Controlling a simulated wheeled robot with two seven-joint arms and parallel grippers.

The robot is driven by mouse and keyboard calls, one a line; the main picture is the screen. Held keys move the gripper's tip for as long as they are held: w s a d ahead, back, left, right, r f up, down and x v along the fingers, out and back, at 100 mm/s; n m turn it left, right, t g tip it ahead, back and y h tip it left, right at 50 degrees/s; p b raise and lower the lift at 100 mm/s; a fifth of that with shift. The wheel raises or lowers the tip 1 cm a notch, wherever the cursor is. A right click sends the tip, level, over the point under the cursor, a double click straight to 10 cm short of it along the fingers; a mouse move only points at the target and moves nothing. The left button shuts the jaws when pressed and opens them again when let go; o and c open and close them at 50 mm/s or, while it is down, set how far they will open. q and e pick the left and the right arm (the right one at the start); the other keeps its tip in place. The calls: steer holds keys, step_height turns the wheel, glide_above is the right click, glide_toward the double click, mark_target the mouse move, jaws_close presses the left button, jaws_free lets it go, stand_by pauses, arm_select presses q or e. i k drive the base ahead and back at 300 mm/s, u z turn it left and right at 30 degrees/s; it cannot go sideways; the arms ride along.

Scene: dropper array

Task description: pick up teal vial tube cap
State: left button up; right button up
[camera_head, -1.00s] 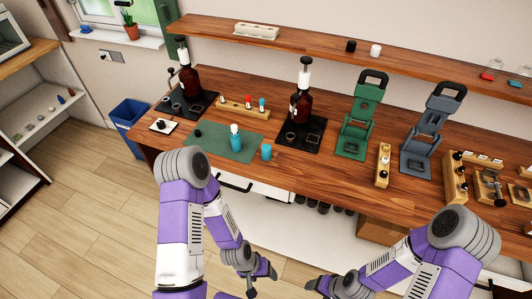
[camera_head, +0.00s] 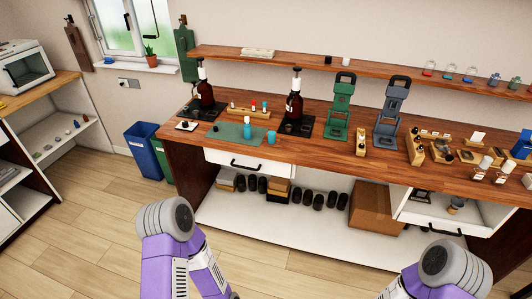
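A teal bottle with a white top (camera_head: 247,126) stands on the green mat (camera_head: 226,133) at the left part of the wooden counter. A short teal cup-like piece (camera_head: 271,137) stands to its right at the mat's edge. Behind them a wooden rack (camera_head: 242,111) holds small tubes with red and teal tops; the small teal top (camera_head: 264,104) is at its right end. Which teal piece is the vial tube cap is too small to tell. Both my arms show at the bottom of the view, but both grippers are out of frame, far in front of the counter.
Two brown pump bottles stand on black trays (camera_head: 297,127) either side of the rack. Green (camera_head: 340,110) and grey (camera_head: 389,115) stands are to the right. A drawer (camera_head: 250,162) and open lower shelf are below the counter. The floor (camera_head: 90,230) is clear at left.

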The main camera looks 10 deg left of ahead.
mark_target(272, 134)
steer(key=u, duration=0.85)
steer(key=i, duration=1.35)
steer(key=z, duration=0.15)
